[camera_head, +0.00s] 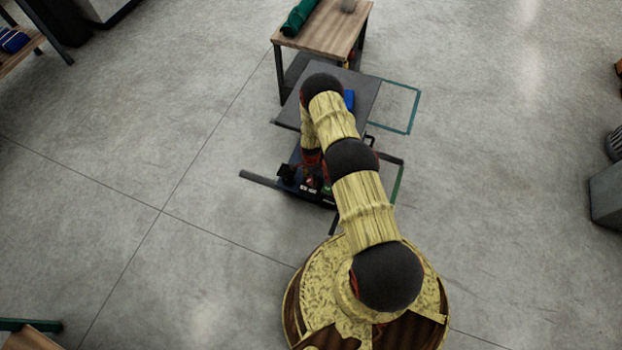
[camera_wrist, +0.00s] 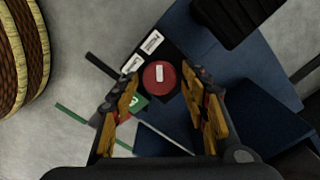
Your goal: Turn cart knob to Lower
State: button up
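The round red knob (camera_wrist: 159,76) with a short white mark sits on the cart's dark panel, in the upper middle of the wrist view. White labels (camera_wrist: 151,41) and (camera_wrist: 132,64) lie above and left of it, and a green label (camera_wrist: 139,103) lies below left; their words are too small to read. My gripper (camera_wrist: 158,90) is open, with one finger on each side of the knob; I cannot tell whether either touches it. In the head view the cart (camera_head: 365,95) has a grey platform, and its panel is partly hidden by my arm.
A wooden table (camera_head: 325,28) with a green roll (camera_head: 299,17) stands behind the cart. A blue item (camera_head: 349,98) lies on the cart platform. A dark bar (camera_head: 260,179) sticks out at the cart's left. Open floor lies on both sides.

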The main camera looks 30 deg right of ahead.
jog(key=c, duration=0.9)
